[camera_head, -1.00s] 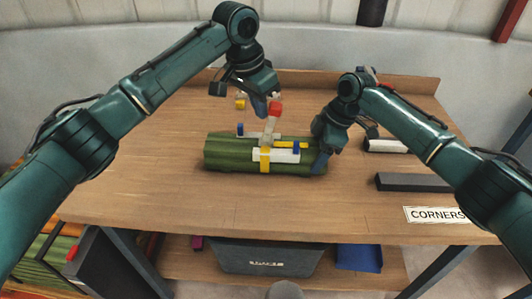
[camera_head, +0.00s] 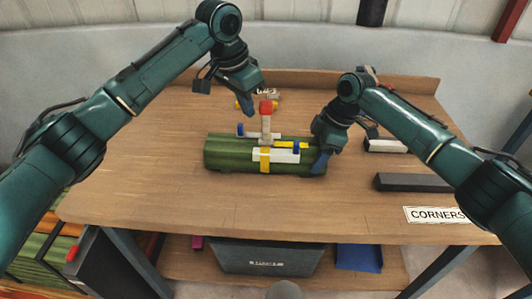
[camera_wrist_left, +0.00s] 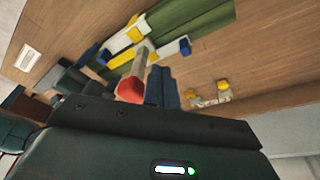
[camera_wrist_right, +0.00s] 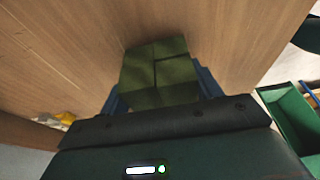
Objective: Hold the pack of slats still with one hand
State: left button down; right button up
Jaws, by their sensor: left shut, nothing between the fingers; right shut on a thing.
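The pack of green slats (camera_head: 228,153) lies lengthwise on the bench. A yellow strap (camera_head: 265,160) crosses it, and a white tool body (camera_head: 288,156) with blue and yellow parts sits on and against it. A lever with a red tip (camera_head: 266,107) stands nearly upright from the tool. My right gripper (camera_head: 321,160) is shut on the right end of the pack; the right wrist view shows the slat ends (camera_wrist_right: 158,75) between its fingers. My left gripper (camera_head: 251,112) is shut and empty, just left of the red tip and above the bench. Its closed fingers (camera_wrist_left: 162,88) appear beside the lever.
Small yellow and white pieces (camera_wrist_left: 210,95) lie on the bench behind the pack. A dark bar (camera_head: 410,182), a white block (camera_head: 385,145) and a CORNERS label (camera_head: 435,215) are at right. The bench (camera_head: 140,190) is clear at left and front. A grey bin (camera_head: 265,257) stands below.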

aim_at(268, 104)
pick_arm(q)
jog(key=shift+d+f, duration=0.15)
jog(key=shift+d, duration=1.05)
jog(key=shift+d+f, duration=0.15)
jog(key=shift+d, duration=1.05)
jog(key=shift+a+r, duration=0.15)
jog(key=shift+a, duration=1.05)
jog(key=shift+a+r, duration=0.15)
jog(key=shift+a, duration=1.05)
jog(key=w+v, duration=0.1)
jog(key=v, duration=0.7)
jog(key=shift+w+d+r, duration=0.15)
jog(key=shift+w+d, duration=0.05)
pick_arm(e)
jog(key=o, duration=1.2)
jog(key=shift+c, duration=0.2)
jog(key=shift+r, duration=0.1)
